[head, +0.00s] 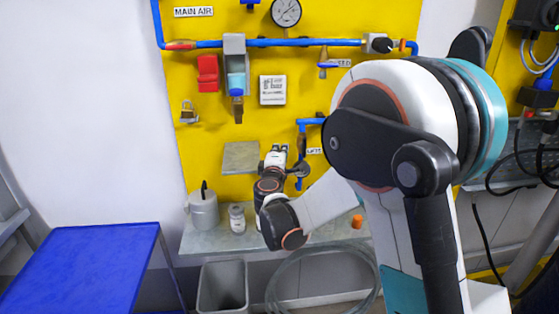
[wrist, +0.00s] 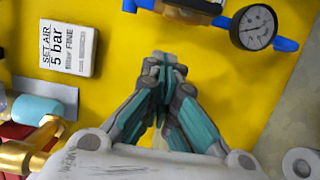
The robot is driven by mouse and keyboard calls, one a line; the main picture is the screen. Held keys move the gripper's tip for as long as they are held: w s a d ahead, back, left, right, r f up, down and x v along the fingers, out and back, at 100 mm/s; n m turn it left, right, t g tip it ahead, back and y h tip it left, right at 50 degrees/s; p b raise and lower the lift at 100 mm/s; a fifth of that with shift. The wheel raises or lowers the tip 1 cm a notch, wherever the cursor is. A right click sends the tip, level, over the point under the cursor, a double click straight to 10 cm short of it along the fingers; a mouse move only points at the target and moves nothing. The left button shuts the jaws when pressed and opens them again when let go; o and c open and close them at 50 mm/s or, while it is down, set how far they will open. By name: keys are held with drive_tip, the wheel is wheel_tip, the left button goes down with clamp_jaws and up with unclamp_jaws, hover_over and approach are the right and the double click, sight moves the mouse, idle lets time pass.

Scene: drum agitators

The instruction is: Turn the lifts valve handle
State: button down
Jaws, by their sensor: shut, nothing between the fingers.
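The lifts branch is a blue pipe (head: 311,121) that bends down the yellow panel, beside a small label (head: 315,151). A dark, narrow valve part (head: 302,146) sits on it and seems to be the lifts valve handle; its exact position is too small to tell. My gripper (head: 277,150) is just left of this branch, in front of the panel and partly overlapped by my wrist. In the wrist view my gripper (wrist: 164,60) is shut and empty, its fingertips together against a yellow background. I cannot make out the lifts handle there.
A white sign (head: 272,90), a red block (head: 207,74) and a filter unit (head: 235,80) are on the panel. A pressure gauge (wrist: 253,27) shows in the wrist view. A shelf (head: 330,232) below carries a grey can (head: 203,212) and a jar (head: 237,219).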

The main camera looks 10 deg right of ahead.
drive_tip(key=w+d, duration=0.1)
drive_tip(key=d+b, duration=0.1)
drive_tip(key=d, duration=0.1)
drive_tip(key=w+d, duration=0.1)
drive_tip(key=shift+w+d, duration=0.3)
drive_tip(key=shift+d, duration=0.05)
drive_tip(key=shift+a+r, duration=0.1)
drive_tip(key=shift+a, duration=0.05)
drive_tip(key=shift+m, duration=0.3)
